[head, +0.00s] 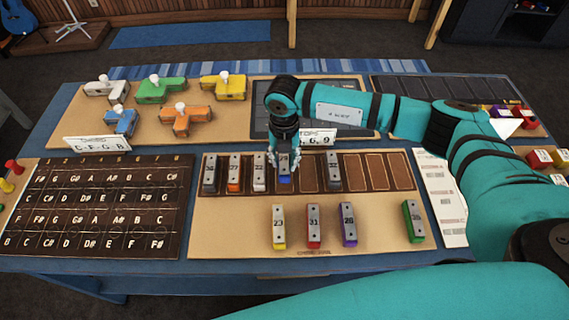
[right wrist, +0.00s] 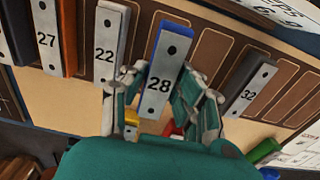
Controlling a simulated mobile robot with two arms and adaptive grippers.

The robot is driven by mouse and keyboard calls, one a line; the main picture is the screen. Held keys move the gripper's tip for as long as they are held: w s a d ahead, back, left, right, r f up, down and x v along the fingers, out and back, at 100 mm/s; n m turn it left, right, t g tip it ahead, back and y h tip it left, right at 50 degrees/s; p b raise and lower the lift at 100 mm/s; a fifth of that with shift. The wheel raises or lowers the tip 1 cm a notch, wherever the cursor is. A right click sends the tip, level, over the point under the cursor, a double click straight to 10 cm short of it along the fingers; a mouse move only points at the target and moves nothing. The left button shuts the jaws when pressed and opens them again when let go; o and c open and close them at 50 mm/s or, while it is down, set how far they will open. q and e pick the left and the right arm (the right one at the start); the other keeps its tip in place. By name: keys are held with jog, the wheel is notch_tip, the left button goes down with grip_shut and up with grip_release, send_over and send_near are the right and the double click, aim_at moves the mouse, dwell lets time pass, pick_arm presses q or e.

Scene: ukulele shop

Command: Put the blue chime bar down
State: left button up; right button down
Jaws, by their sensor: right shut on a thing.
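The blue chime bar (head: 285,179) has a silver top plate, numbered 28 in the right wrist view (right wrist: 158,85). My right gripper (head: 284,160) is shut on its sides, with one finger along each long edge in the right wrist view (right wrist: 166,90). The bar is over the dark slotted rack (head: 392,172), between the white bar 22 (head: 259,173) and an empty slot. I cannot tell whether it touches the slot floor. My left gripper is not in view.
In the rack, an orange bar 27 (head: 234,173) stands left and a dark bar 32 (head: 333,171) right. Yellow (head: 279,227), red (head: 314,226), purple (head: 348,225) and green (head: 413,222) bars lie in front. A lettered board (head: 100,207) is left.

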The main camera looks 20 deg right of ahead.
aim_at(284, 160)
notch_tip(284, 160, down, 3)
jog(key=shift+f+p, duration=0.15)
jog(key=shift+p, duration=0.2)
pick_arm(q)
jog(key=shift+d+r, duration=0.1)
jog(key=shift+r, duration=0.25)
pick_arm(e)
jog(key=shift+f, duration=0.1)
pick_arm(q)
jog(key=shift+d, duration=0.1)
pick_arm(e)
jog(key=shift+f, duration=0.15)
jog(key=c, duration=1)
grip_release()
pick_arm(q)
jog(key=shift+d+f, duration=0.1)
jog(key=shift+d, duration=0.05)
